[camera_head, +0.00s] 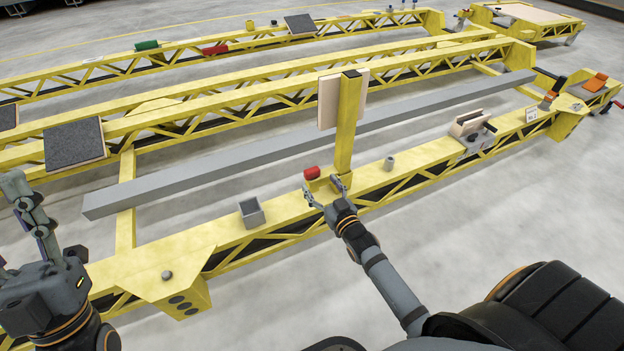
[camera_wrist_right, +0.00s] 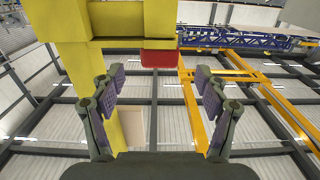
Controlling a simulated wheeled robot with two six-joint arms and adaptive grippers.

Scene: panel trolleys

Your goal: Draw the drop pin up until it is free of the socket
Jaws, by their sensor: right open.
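The drop pin shows as a red head (camera_head: 312,173) beside the foot of the upright yellow post (camera_head: 348,125) on the near trolley rail. In the right wrist view a red block (camera_wrist_right: 158,58), apparently the same head, sits just under a yellow bar. The socket and the pin's shank are hidden; I cannot tell how deep the pin sits. My right gripper (camera_head: 324,187) is open and empty at the post's foot, just below the red head. In the wrist view its spread fingers (camera_wrist_right: 159,80) lie on either side of the red block, apart from it. My left gripper (camera_head: 14,225) is open and empty at the left edge.
A grey open box (camera_head: 251,213) and a small grey cylinder (camera_head: 389,163) stand on the near rail. A long grey beam (camera_head: 235,160) lies behind the post. A clamp (camera_head: 470,127) is farther right. The floor in front of the rail is clear.

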